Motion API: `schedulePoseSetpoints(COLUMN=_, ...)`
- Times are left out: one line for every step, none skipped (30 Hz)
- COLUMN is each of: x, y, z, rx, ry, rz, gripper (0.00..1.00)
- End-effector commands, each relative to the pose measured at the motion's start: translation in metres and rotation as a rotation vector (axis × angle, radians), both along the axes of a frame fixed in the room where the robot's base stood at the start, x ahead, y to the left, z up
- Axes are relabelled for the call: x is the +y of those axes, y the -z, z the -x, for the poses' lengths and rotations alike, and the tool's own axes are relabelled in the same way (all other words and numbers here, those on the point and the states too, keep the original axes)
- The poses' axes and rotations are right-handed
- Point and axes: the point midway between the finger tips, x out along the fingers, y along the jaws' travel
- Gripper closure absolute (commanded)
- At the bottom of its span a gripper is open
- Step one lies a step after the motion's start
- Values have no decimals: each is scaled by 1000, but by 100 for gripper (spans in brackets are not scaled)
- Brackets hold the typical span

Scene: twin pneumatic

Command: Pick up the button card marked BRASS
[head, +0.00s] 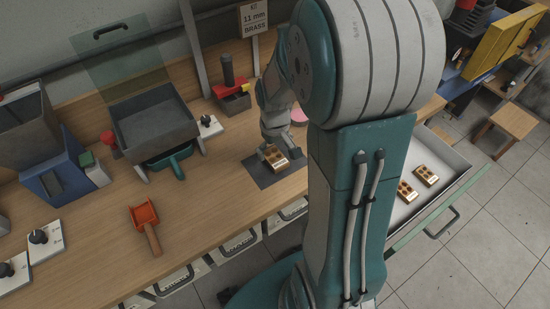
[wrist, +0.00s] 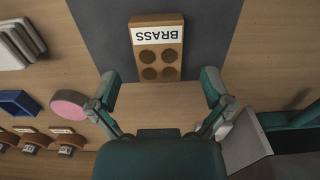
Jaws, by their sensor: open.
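The button card marked BRASS (wrist: 157,52) lies on a dark mat (wrist: 214,30) in the wrist view, its label upside down and its round brown buttons facing up. In the head view the card (head: 274,157) shows on the mat (head: 262,178), close to the end of my arm. My gripper (wrist: 159,92) is open and empty, its two teal fingers spread wide. The card lies beyond the fingertips in the wrist view, roughly centred between them. In the head view my arm hides most of the gripper.
A drawer (head: 462,165) at the right holds more cards (head: 426,175). A dark tray (head: 153,122) stands left of the mat, with an orange scoop (head: 145,215) in front. A pink disc (wrist: 70,104) lies left of my gripper. A sign (head: 254,18) reads KIT 11 mm BRASS.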

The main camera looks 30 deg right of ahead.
Motion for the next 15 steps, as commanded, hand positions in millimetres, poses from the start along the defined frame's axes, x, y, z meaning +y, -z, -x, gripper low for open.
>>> schedulePoseSetpoints(x=-1, y=9, z=0, rx=4, ry=1, rz=-2, gripper=0)
schedulePoseSetpoints(x=-2, y=14, z=0, rx=5, ry=1, rz=-2, gripper=0)
schedulePoseSetpoints(x=-2, y=19, z=0, rx=3, ry=0, rz=-1, gripper=0)
schedulePoseSetpoints(x=-2, y=23, z=0, rx=4, ry=0, rz=-1, gripper=0)
schedulePoseSetpoints(x=-2, y=26, z=-1, rx=3, ry=0, rz=-1, gripper=0)
schedulePoseSetpoints(x=-2, y=28, z=-1, rx=1, ry=0, rz=0, gripper=0)
schedulePoseSetpoints(x=-2, y=30, z=-1, rx=1, ry=0, rz=0, gripper=0)
schedulePoseSetpoints(x=-2, y=31, z=-1, rx=0, ry=0, rz=0, gripper=0)
schedulePoseSetpoints(x=-2, y=31, z=-1, rx=0, ry=0, rz=0, gripper=0)
schedulePoseSetpoints(x=-2, y=31, z=-1, rx=-1, ry=0, rz=0, gripper=0)
schedulePoseSetpoints(x=-2, y=31, z=-1, rx=-1, ry=0, rz=0, gripper=0)
schedulePoseSetpoints(x=-2, y=31, z=-1, rx=-1, ry=0, rz=0, gripper=0)
schedulePoseSetpoints(x=-2, y=31, z=-1, rx=-1, ry=0, rz=0, gripper=0)
schedulePoseSetpoints(x=-2, y=31, z=-1, rx=-1, ry=0, rz=0, gripper=0)
schedulePoseSetpoints(x=-2, y=31, z=-1, rx=-1, ry=0, rz=0, gripper=18)
